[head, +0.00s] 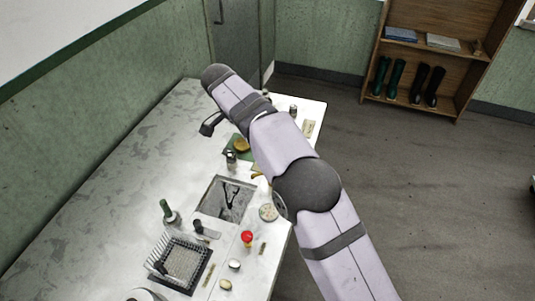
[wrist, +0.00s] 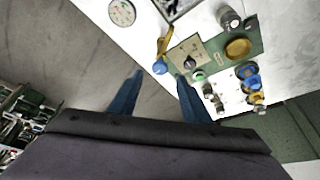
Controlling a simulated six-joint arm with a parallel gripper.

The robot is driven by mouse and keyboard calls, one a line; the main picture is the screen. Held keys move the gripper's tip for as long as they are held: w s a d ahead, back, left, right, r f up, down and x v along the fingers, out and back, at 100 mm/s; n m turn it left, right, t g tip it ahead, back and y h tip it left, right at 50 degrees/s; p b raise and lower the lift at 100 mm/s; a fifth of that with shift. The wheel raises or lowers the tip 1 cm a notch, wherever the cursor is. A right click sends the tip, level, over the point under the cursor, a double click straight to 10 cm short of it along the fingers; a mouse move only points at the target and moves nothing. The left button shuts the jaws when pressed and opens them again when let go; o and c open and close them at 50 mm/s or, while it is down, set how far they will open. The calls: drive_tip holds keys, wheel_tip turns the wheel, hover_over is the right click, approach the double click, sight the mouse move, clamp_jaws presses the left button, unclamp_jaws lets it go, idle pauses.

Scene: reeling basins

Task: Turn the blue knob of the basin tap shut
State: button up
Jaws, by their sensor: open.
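My gripper (wrist: 160,76) shows two blue fingers, apart and empty, in the wrist view. A round blue knob (wrist: 160,67) on a yellow piece lies between and just beyond the fingertips in the picture; I cannot tell the height gap. The basin (wrist: 170,5) is cut off at the top of the wrist view; in the head view the sunken basin (head: 226,199) is in the bench, with a dark forked piece in it. More blue parts (wrist: 248,71) sit by the bench edge at right. I cannot tell which blue part is the tap knob.
A panel with a dark dial (wrist: 190,62) and a green button (wrist: 198,76) is beside the right finger. A yellow dish (wrist: 238,48) and a metal jar (wrist: 230,18) stand nearby. A rack (head: 181,262) stands at the near bench. Open floor lies right.

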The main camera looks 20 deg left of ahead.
drive_tip(key=shift+v, duration=1)
drive_tip(key=shift+d, duration=0.1)
drive_tip(key=s+d+f+n+g+y, duration=0.1)
drive_tip(key=d+n, duration=0.2)
drive_tip(key=d, duration=0.8)
drive_tip(key=s+d+f+n+g, duration=0.1)
drive_tip(key=s+d+f+n, duration=0.1)
drive_tip(key=d, duration=0.9)
drive_tip(key=s+d+f+n+y, duration=0.1)
drive_tip(key=s+d+f+n, duration=0.1)
drive_tip(key=s+d, duration=0.4)
drive_tip(key=s+d+f+n+g+y, duration=0.1)
drive_tip(key=s+d+f, duration=0.4)
drive_tip(key=s, duration=0.8)
drive_tip(key=shift+d+n, duration=0.6)
drive_tip(key=shift+d, duration=0.5)
